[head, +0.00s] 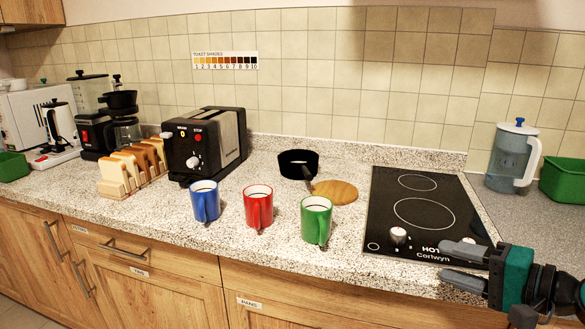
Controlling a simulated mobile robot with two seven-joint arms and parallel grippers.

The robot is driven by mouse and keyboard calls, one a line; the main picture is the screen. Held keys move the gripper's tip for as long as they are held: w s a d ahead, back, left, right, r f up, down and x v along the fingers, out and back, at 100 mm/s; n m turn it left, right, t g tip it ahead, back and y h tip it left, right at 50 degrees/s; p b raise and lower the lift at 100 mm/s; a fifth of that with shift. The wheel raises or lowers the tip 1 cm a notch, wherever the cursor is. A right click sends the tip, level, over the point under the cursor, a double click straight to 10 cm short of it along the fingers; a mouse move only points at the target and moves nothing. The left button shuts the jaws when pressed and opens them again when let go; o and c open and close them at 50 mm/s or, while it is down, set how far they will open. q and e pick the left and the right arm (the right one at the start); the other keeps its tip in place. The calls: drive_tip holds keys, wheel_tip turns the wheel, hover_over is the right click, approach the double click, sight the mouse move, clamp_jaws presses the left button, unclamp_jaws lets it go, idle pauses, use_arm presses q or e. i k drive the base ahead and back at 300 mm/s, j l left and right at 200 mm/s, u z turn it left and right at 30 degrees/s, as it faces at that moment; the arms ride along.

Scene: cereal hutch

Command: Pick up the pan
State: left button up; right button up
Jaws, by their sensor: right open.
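The pan (291,158) is small, round and black with a raised wall. It stands upright on the speckled counter near the back wall, between the toaster and the hob. A round wooden board (335,194) lies just in front of it to the right. My right gripper (446,261) is open and empty over the front edge of the hob, pointing left, well to the right of and nearer than the pan. My left gripper is out of view.
Blue (205,203), red (258,209) and green (316,222) mugs stand in front of the pan. A black toaster (203,146) and toast rack (125,178) are left; the hob (390,222), water jug (509,160) and green bin (563,181) are right.

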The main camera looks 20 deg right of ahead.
sight(302, 170)
drive_tip(key=i, duration=1.25)
